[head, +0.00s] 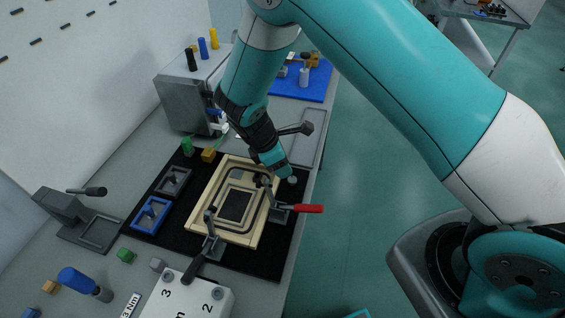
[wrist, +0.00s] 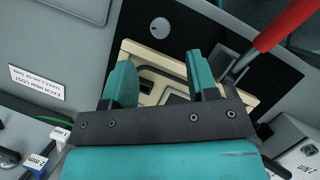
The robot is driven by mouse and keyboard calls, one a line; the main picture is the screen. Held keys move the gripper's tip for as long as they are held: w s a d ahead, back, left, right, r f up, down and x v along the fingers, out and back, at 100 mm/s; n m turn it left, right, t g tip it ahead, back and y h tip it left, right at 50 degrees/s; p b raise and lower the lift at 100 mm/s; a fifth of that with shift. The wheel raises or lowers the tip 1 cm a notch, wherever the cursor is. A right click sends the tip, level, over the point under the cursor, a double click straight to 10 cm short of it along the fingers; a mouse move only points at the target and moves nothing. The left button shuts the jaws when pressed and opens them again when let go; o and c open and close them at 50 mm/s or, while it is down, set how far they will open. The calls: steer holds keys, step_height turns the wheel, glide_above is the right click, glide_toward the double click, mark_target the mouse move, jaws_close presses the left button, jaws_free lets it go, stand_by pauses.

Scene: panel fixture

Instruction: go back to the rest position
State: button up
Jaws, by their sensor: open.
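My gripper (wrist: 160,82) has its two teal fingers spread apart in the wrist view, with nothing visible between them. It hangs over the upper right part of the tan panel fixture frame (wrist: 146,58). In the head view my gripper (head: 280,170) is seen from the side, near the frame's far right corner. The frame (head: 200,219) lies on a black mat (head: 167,214) and has a dark rectangular opening in it. I cannot tell the exact height of my fingertips above it.
A clamp with a red handle (head: 308,208) stands at the frame's right side, and a dark-handled clamp (head: 208,243) at its front. A white box (head: 190,298) is in front, a grey box (head: 178,98) behind left. A blue mat (head: 302,85) lies farther back. Open floor (head: 365,200) lies right.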

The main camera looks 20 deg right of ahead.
steer(key=shift+a+r, duration=0.1)
steer(key=shift+r, duration=0.15)
steer(key=s+a+r+m+y, duration=0.1)
steer(key=s+r+m+y, duration=0.25)
steer(key=r, duration=0.65)
steer(key=s+a+r+m+y, duration=0.1)
steer(key=s+r+m+y, duration=0.15)
steer(key=s+r, duration=0.45)
steer(key=s+r+m+y, duration=0.2)
steer(key=s+r+m, duration=0.2)
steer(key=s+r, duration=0.7)
steer(key=shift+s+a+r+y+b, duration=0.3)
steer(key=shift+s+y, duration=0.1)
steer(key=shift+s, duration=0.55)
